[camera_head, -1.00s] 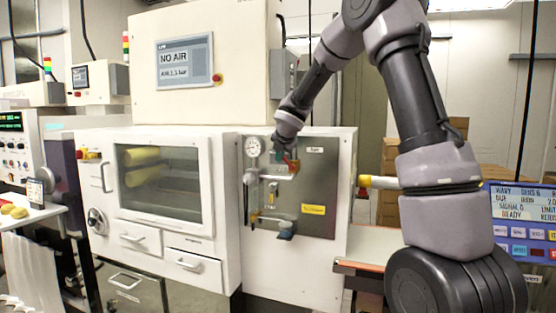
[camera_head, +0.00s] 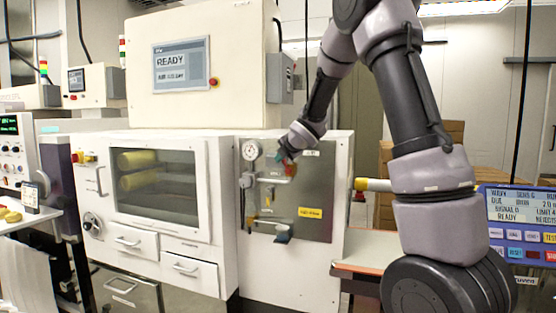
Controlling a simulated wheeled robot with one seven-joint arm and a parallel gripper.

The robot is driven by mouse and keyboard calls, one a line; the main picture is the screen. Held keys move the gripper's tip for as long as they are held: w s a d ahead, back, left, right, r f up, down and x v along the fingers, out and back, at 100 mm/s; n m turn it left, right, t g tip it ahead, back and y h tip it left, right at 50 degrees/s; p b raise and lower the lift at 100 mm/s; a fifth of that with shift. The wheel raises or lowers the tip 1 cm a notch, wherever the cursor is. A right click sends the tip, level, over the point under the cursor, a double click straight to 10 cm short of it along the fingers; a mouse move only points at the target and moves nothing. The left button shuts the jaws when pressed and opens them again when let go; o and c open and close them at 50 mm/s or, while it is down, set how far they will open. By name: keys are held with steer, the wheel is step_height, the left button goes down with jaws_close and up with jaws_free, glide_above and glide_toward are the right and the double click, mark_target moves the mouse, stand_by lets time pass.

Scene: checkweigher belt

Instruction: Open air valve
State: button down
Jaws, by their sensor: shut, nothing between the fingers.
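The air panel (camera_head: 315,228) is a grey metal plate on the white cabinet, with a round gauge (camera_head: 250,149) at its upper left and pipe fittings below. A red valve handle (camera_head: 291,169) shows at the panel's upper middle, beside my gripper (camera_head: 284,156). My gripper is small in view and shut, with nothing held. It is at or very near the handle; I cannot tell whether they touch. The display (camera_head: 181,66) above the cabinet reads "READY" with a pressure line below it.
A glazed door (camera_head: 160,185) with yellow rolls behind it is left of the panel. A yellow-ended bar (camera_head: 372,185) juts out right of the cabinet, above a belt surface (camera_head: 385,250). A blue control screen (camera_head: 520,215) stands at the far right.

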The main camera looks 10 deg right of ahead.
steer(key=shift+s+d+r, duration=0.15)
steer(key=shift+s+d, duration=0.15)
steer(key=shift+d, duration=0.25)
steer(key=shift+s+d+r, duration=0.15)
steer(key=shift+s+d, duration=0.1)
steer(key=shift+d, duration=0.5)
